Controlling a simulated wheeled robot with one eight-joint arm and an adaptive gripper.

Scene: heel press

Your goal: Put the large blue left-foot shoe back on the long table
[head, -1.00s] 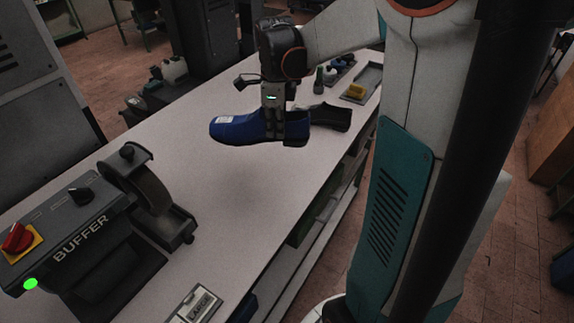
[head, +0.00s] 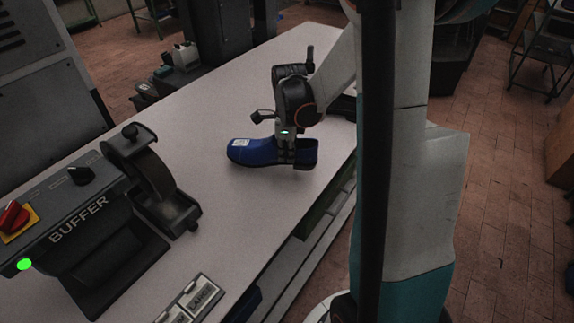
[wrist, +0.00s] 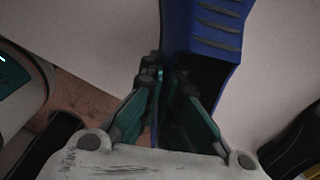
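The blue shoe (head: 252,153) is at the right part of the long table (head: 225,205), sole down and roughly level, toe to the left. It bears a white label near the toe. My gripper (head: 286,155) points down at the heel end and is shut on the shoe's upper. In the wrist view the shoe (wrist: 210,28) runs up from between the fingers (wrist: 165,105). The sole is very close to the tabletop; I cannot tell whether it touches.
The buffer machine (head: 80,225) with a green light and red knob stands at the left end of the table. Label plates (head: 190,300) lie at the near edge. A dark object (head: 343,106) shows behind my arm. The tabletop between buffer and shoe is clear.

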